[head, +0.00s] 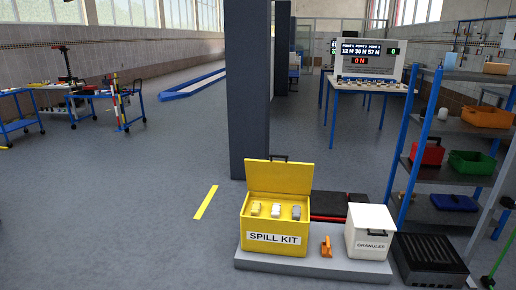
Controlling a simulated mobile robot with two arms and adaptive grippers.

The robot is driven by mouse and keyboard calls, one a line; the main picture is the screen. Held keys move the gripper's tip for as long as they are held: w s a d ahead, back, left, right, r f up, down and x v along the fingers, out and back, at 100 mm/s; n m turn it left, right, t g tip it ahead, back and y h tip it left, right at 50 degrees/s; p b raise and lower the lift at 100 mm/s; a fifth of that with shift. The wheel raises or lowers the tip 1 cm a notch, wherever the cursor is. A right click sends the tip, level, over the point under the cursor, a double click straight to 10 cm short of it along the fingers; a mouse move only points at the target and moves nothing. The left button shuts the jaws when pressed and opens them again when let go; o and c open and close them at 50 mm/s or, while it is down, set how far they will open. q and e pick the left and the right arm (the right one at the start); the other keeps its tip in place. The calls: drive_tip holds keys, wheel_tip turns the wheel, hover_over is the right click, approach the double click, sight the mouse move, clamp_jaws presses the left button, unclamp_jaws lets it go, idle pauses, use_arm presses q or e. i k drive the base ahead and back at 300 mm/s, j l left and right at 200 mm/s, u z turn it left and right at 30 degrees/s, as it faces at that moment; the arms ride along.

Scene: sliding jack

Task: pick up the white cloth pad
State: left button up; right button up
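An open yellow box labelled SPILL KIT (273,239) stands on a low grey platform in the head view, with its lid raised at the back. Three small pads sit in a row inside it. The middle one is the white cloth pad (276,211). A cream pad (256,209) lies to its left and a grey pad (296,212) to its right. The lower parts of the pads are hidden by the box's front wall. Neither of my grippers shows in the head view.
The grey platform (300,265) also bears an orange scoop-like tool (326,247) and a white GRANULES bin (366,243). A dark slatted box (428,260) and blue-framed shelves (450,175) stand right. A dark pillar (248,90) rises behind. Open floor lies left.

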sight(276, 207)
drive_tip(key=i+z, duration=0.1)
drive_tip(key=i, duration=0.6)
drive_tip(key=i+j, duration=0.15)
drive_tip(key=i, duration=0.5)
drive_tip(key=i+z, duration=0.15)
drive_tip(key=i, duration=0.5)
drive_tip(key=j, duration=0.1)
